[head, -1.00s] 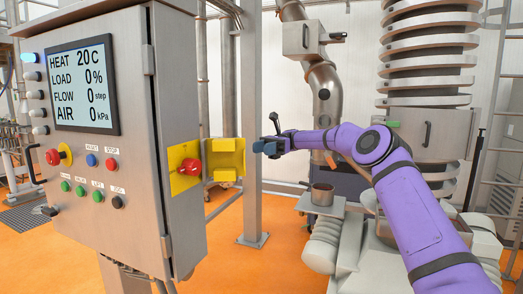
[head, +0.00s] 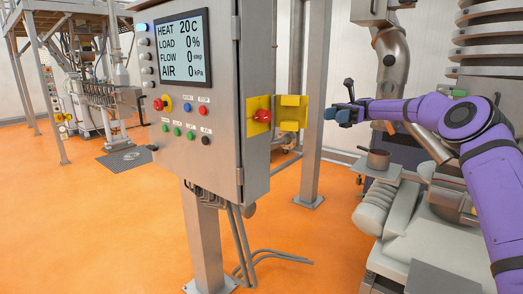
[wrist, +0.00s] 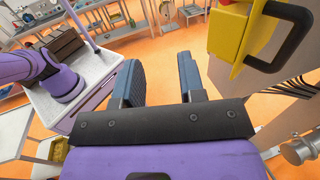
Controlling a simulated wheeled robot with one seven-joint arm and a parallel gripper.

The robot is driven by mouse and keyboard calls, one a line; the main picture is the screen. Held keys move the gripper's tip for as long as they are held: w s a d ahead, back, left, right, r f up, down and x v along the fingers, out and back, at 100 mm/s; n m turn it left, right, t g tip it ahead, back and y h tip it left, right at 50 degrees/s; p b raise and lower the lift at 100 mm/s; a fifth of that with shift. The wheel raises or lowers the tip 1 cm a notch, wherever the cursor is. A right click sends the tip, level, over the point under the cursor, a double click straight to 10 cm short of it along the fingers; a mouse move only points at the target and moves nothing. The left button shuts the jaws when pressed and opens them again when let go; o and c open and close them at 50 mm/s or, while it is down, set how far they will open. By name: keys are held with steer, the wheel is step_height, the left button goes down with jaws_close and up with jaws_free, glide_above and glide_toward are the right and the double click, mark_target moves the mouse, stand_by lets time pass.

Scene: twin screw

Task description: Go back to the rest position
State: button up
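My gripper (head: 338,114) hangs in the air to the right of the yellow bracket (head: 293,112), apart from it, at the end of my purple arm. In the wrist view its two blue fingers (wrist: 160,75) stand apart with only orange floor showing between them, so it is open and empty. The yellow part with a black handle (wrist: 230,33) is at the upper right of the wrist view, beside the fingers and not between them. The red knob (head: 262,116) sits on a yellow plate on the cabinet's side.
The grey control cabinet (head: 208,60) on its post shows HEAT 20 C, LOAD 0%, FLOW 0 step, AIR 0 kPa. A metal post (head: 314,100) stands behind the bracket. A small pot (head: 378,160) and machinery are at right. Orange floor (head: 80,230) is clear at left.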

steer(key=s+a+r+n+t+h, duration=0.1)
steer(key=s+a+r+t+h, duration=0.3)
steer(key=s, duration=0.6)
steer(key=s+a+r+n+t+h, duration=0.15)
steer(key=s+a+h, duration=0.3)
steer(key=s, duration=0.45)
steer(key=s+d+f+n+t+h, duration=0.2)
steer(key=s+d, duration=0.3)
steer(key=s, duration=0.5)
steer(key=s+d+f+n+t+h, duration=0.2)
steer(key=s+d+t, duration=0.3)
steer(key=s, duration=0.6)
steer(key=s+d+f+n+t+h, duration=0.2)
steer(key=s+d+f+n+t, duration=0.1)
steer(key=s, duration=0.7)
steer(key=d+n, duration=0.1)
steer(key=d, duration=0.1)
steer(key=shift+s+d, duration=0.3)
